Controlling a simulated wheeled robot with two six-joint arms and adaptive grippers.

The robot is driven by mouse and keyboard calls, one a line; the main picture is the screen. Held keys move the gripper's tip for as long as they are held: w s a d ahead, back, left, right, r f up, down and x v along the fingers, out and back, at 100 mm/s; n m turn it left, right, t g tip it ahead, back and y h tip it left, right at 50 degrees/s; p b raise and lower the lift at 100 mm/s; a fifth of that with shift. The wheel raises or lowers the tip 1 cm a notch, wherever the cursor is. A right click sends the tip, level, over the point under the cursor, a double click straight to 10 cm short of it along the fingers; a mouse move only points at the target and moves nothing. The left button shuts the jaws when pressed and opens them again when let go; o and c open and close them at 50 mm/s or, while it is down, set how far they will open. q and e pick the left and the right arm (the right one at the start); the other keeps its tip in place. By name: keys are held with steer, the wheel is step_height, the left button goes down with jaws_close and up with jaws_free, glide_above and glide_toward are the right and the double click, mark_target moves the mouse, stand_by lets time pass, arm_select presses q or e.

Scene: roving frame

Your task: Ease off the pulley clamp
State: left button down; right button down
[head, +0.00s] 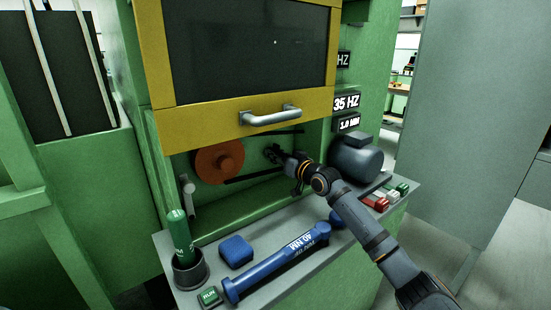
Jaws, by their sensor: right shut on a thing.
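The large orange pulley (218,162) sits in the open bay under the raised yellow guard (235,120). A dark belt (255,176) runs from it to the right. My right gripper (279,155) reaches into the bay from the lower right. It is shut on a small dark part at the belt's right end, which looks like the pulley clamp (270,152). The fingers hide much of that part, so its exact shape and position cannot be told. My left gripper is not in view.
On the grey shelf (285,277) lie a blue torque tool (275,271) and a blue block (236,250). A green-handled tool (180,236) stands in a dark cup (189,271). A grey motor (355,157) is right of my gripper. A display (346,102) reads 35 HZ.

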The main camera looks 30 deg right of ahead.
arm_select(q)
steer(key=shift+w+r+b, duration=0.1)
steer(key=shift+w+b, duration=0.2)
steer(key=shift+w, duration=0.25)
arm_select(e)
steer(key=shift+f+n, duration=0.15)
steer(key=shift+n, duration=0.75)
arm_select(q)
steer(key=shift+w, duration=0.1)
arm_select(e)
steer(key=c, duration=1.4)
jaws_free()
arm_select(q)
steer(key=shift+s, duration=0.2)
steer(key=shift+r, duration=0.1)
